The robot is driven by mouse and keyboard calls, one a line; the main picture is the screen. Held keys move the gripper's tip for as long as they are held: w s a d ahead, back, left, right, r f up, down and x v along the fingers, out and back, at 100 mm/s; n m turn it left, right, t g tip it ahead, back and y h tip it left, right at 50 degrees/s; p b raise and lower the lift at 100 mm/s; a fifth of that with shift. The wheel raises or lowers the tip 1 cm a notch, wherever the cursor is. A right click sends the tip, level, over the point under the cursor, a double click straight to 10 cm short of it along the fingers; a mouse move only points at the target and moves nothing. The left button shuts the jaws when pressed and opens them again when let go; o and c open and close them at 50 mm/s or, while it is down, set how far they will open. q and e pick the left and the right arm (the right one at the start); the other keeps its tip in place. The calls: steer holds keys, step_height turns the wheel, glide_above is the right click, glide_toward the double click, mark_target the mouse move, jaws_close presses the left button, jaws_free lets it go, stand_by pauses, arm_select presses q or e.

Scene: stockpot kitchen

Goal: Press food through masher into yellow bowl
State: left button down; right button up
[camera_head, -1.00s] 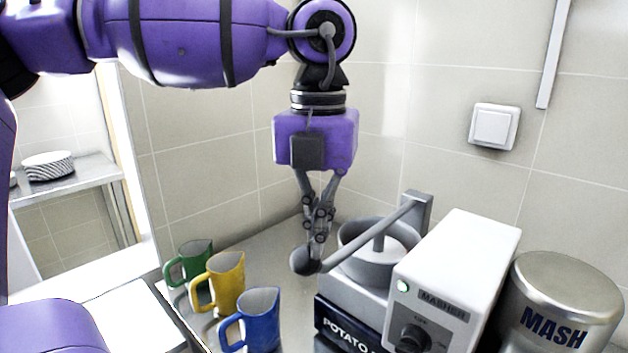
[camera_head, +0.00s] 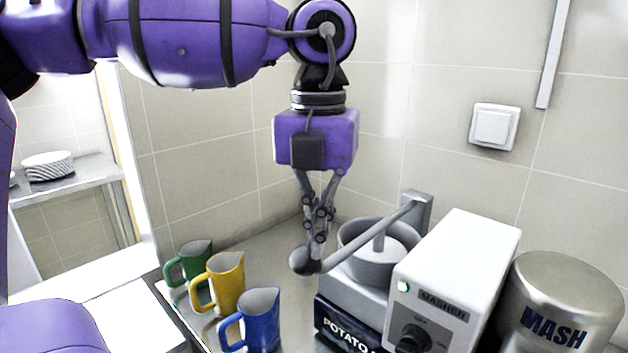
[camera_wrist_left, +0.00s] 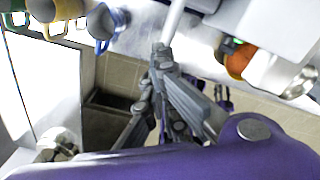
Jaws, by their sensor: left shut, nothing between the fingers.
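My left gripper (camera_head: 316,240) is shut and empty. Its fingertips are at the dark knob (camera_head: 305,260) on the end of the masher's grey lever (camera_head: 362,242); whether they touch it I cannot tell. The lever slopes up to the right, over the grey masher pot (camera_head: 368,268), to an upright post. A plunger goes down from the lever into the pot, where a pale surface shows. In the left wrist view, the gripper fingers (camera_wrist_left: 165,85) are close together. A yellow jug-like vessel (camera_head: 227,282) with a handle stands left of the masher. No yellow bowl is clearly visible. My right gripper is not in view.
A green mug (camera_head: 195,259) and a blue mug (camera_head: 262,318) stand beside the yellow one. A white control box (camera_head: 455,275) with a knob and a green light stands right of the pot, then a metal MASH container (camera_head: 562,300). Tiled walls close off the back.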

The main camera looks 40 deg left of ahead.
arm_select(q)
steer(key=shift+f, duration=0.1)
step_height(320, 180, up, 16)
steer(key=p, duration=0.4)
steer(key=shift+p, duration=0.3)
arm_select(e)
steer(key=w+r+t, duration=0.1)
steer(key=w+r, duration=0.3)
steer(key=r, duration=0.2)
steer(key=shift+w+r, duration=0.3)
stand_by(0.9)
